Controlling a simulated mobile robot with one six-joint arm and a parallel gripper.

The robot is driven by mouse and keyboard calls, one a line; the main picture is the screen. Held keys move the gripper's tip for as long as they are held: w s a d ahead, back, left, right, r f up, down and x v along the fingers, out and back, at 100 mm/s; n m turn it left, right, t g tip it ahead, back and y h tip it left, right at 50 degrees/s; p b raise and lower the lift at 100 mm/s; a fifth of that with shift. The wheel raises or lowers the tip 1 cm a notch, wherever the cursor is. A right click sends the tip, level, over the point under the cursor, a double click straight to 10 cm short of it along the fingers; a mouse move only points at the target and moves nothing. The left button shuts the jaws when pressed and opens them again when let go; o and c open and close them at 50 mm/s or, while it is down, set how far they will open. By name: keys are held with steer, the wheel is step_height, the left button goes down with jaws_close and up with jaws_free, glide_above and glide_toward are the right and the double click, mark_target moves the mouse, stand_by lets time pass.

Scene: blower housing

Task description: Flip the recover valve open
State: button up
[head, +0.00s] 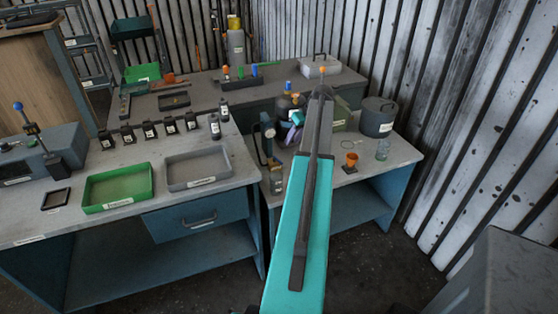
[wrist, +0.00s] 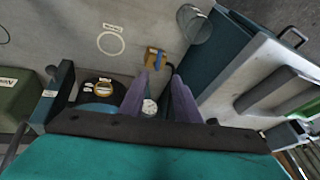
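My gripper (wrist: 154,76) has two purple fingers, apart with a gap between them, so it is open. A small round white-topped part (wrist: 150,107) shows between the fingers, and I cannot tell whether they touch it. I cannot tell for sure which part is the recover valve.
A dark upright stand (head: 265,140) is left of my gripper. The left bench holds a green tray (head: 117,188) and a grey tray (head: 197,171).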

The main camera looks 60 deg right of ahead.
steer(key=shift+d+f, duration=0.1)
steer(key=shift+f, duration=0.05)
steer(key=shift+p+x, duration=2.25)
steer(key=shift+x, duration=4.55)
jaws_close()
